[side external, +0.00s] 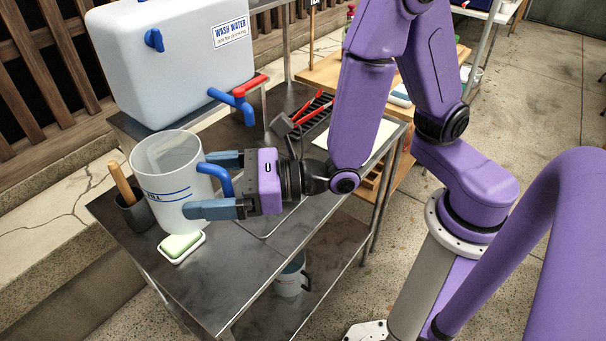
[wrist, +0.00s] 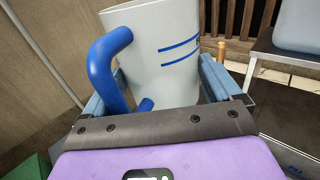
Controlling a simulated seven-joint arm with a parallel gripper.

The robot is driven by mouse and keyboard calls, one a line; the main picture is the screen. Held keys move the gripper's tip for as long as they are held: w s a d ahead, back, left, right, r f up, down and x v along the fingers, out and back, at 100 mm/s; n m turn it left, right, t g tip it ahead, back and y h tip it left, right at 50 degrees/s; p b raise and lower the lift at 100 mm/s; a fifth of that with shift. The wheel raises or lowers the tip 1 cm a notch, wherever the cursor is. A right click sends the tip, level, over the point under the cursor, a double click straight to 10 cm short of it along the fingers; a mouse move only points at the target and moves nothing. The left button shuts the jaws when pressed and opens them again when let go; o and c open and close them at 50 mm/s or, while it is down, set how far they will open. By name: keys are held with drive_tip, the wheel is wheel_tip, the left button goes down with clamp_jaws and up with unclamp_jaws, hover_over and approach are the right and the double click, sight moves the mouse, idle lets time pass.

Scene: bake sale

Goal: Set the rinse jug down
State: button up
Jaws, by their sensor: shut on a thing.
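The rinse jug (side external: 172,208) is white with blue markings and a blue handle, and looks roughly upright over the left end of the metal table (side external: 240,262). My gripper (side external: 212,184) is shut on the jug from the handle side, with one blue finger on each side and the handle between them. In the wrist view, the jug (wrist: 165,55) fills the space between my fingers (wrist: 155,95). I cannot tell whether its base touches the table.
A green sponge on a white dish (side external: 182,247) is close by the jug's base. A dark cup with a wooden-handled tool (side external: 134,212) stands left of it. The wash water tank (side external: 175,65) with its tap is behind. A mug (side external: 290,278) is on the lower shelf.

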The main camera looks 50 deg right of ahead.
wheel_tip(320, 180, up, 12)
drive_tip(key=s+d+h, duration=0.1)
drive_tip(key=d, duration=0.1)
drive_tip(key=shift+s+d+m+t, duration=0.2)
drive_tip(key=shift+s+m+t, duration=0.1)
drive_tip(key=shift+s+t, duration=0.1)
drive_tip(key=shift+w, duration=0.1)
